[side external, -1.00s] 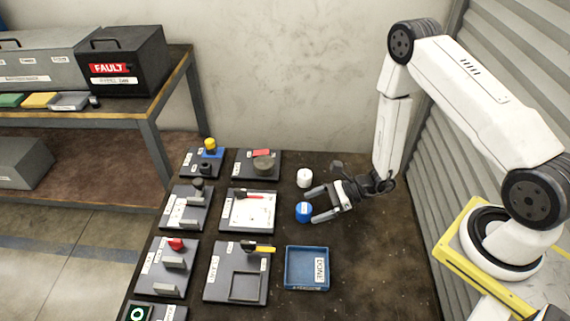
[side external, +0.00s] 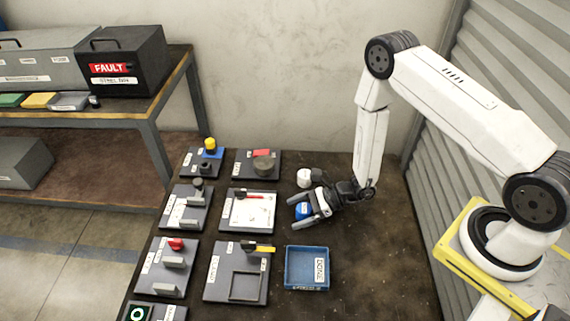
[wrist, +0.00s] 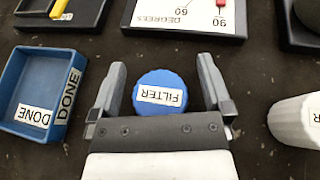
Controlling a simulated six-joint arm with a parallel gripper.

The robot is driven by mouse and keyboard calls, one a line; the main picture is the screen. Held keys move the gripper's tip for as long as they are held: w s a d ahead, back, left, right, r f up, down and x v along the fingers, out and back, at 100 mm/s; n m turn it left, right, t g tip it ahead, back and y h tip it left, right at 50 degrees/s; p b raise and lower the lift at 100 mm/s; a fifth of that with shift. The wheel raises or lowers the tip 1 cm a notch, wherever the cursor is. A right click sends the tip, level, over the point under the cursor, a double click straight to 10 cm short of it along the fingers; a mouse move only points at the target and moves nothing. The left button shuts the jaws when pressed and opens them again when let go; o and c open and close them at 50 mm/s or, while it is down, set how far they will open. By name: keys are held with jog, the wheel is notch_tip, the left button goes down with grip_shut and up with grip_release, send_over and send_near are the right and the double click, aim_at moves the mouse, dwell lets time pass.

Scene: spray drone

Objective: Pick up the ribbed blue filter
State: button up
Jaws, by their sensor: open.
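The blue filter (side external: 303,210) stands on the dark table, and its ribbed edge and FILTER label show in the wrist view (wrist: 160,92). My gripper (side external: 297,211) is low at the table, with its two fingers on either side of the filter. In the wrist view my gripper (wrist: 163,85) is open, with a gap between each finger and the filter. The filter sits between the fingers, close to the palm. Its lower side is hidden by the gripper body.
A blue DONE tray (side external: 307,268) lies in front of the filter. A white ribbed cylinder (side external: 304,178) stands just behind it, to the right in the wrist view (wrist: 297,121). A board with a degree scale (side external: 248,210) lies to the left. The table's right side is clear.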

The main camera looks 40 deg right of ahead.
aim_at(298, 208)
jog(key=shift+c, duration=0.2)
jog(key=c, duration=1.3)
jog(key=shift+r, duration=0.15)
jog(key=shift+r, duration=4.85)
jog(key=shift+w+d+r, duration=0.3)
jog(key=shift+r, duration=0.15)
jog(key=w+d+r+m+t+h, duration=0.4)
jog(key=d+r, duration=0.4)
jog(key=r, duration=0.4)
jog(key=shift+d+m+t+h, duration=0.3)
jog(key=shift+m+h, duration=0.1)
jog(key=shift+m, duration=0.5)
